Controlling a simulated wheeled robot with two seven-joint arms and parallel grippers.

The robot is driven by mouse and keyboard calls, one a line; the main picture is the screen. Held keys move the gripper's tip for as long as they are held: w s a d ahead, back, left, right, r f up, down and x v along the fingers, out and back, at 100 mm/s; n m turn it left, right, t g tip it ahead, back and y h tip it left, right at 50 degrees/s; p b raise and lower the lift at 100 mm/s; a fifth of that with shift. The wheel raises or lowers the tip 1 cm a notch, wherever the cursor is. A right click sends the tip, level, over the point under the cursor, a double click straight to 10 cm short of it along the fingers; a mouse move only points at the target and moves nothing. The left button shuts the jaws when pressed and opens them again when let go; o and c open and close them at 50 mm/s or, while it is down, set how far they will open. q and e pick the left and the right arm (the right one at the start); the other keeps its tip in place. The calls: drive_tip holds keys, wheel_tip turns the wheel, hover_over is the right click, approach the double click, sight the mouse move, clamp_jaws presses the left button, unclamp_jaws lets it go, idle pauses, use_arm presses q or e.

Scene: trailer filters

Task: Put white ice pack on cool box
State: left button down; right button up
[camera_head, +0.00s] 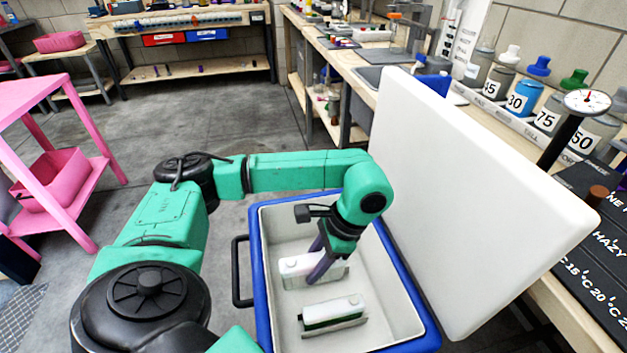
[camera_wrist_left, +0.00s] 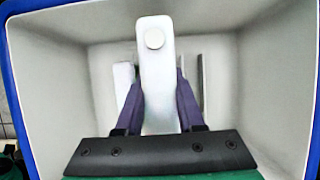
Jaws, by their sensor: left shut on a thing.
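The cool box (camera_head: 258,270) has a blue rim and a pale inside; its white lid (camera_head: 465,205) stands open on the right. My left gripper (camera_head: 322,268) reaches down inside the box, shut on the white ice pack (camera_head: 298,268). In the left wrist view, the white ice pack (camera_wrist_left: 157,80), with a round cap, sits between the two purple fingers. I cannot tell whether it touches the box floor. A second pack, white and dark green (camera_head: 333,314), lies in the box nearer to me. My right gripper is not in view.
A black handle (camera_head: 241,272) is on the box's left side. A wooden bench (camera_head: 560,310) with bottles (camera_head: 525,97) and a dial gauge (camera_head: 587,102) runs behind the lid. A pink shelf (camera_head: 60,190) stands at the left, with clear floor between.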

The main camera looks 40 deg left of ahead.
use_arm(q)
wheel_tip(320, 180, down, 8)
drive_tip(key=shift+f+b, duration=0.2)
drive_tip(key=shift+b, duration=0.4)
drive_tip(key=shift+f, duration=0.1)
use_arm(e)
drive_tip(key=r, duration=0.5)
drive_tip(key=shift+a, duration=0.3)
use_arm(q)
drive_tip(key=shift+f, duration=0.15)
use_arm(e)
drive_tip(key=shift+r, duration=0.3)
use_arm(q)
drive_tip(key=c, duration=0.5)
unclamp_jaws()
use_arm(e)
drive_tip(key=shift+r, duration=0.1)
use_arm(q)
drive_tip(key=shift+r, duration=0.25)
drive_tip(key=p+v, duration=0.1)
drive_tip(key=v, duration=0.6)
drive_tip(key=shift+w+r, duration=0.1)
drive_tip(key=shift+w, duration=0.05)
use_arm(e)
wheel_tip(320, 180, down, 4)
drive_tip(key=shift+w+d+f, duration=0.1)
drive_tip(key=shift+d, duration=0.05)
